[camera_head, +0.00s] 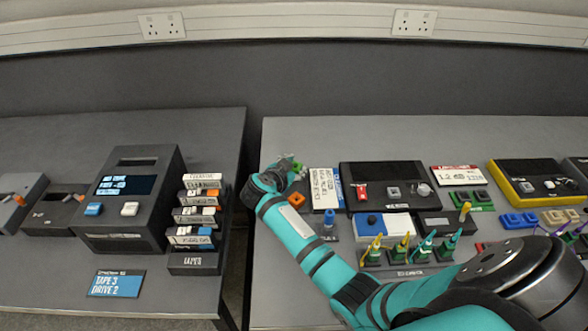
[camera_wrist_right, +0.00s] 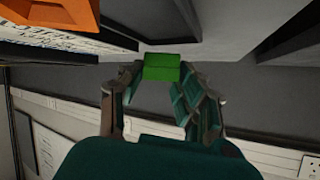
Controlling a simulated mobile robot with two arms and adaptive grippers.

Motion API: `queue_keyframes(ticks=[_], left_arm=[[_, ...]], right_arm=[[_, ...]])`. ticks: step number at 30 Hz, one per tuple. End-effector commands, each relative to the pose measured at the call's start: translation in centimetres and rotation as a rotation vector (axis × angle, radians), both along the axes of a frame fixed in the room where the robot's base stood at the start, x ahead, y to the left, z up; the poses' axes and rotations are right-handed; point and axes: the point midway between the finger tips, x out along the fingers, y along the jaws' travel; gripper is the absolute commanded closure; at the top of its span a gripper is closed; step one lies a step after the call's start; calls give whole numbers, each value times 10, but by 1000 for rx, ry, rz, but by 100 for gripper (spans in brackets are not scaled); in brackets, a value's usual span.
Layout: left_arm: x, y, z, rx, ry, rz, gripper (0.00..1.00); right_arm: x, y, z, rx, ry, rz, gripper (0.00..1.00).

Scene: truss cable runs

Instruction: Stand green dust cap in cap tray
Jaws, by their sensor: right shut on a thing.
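The green dust cap (camera_wrist_right: 161,68) sits between the fingertips of my right gripper (camera_wrist_right: 160,80) in the right wrist view. In the head view my right gripper (camera_head: 287,165) is at the far left part of the right table, with a bit of green at its tip. It is shut on the cap. I cannot tell from its shape which holder is the cap tray; a small dark labelled base with a blue part (camera_head: 328,221) stands right of my forearm. My left gripper is not in view.
A white labelled box (camera_head: 323,187) stands just right of the gripper, beside a black device (camera_head: 383,179). Several coloured plugs (camera_head: 405,248) stand in front. A gap separates the two tables.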

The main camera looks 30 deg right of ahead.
Motion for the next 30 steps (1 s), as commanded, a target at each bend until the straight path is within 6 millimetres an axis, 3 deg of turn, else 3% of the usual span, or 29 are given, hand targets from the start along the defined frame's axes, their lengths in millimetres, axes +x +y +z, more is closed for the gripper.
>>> queue_keyframes(ticks=[24, 25, 30], left_arm=[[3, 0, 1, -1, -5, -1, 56], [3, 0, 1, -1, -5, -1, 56], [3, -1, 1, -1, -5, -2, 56]], right_arm=[[0, 0, -17, 0, 0, 1, 79], [0, 0, -17, 0, 0, 1, 64], [0, 0, -17, 0, 0, 1, 42]])
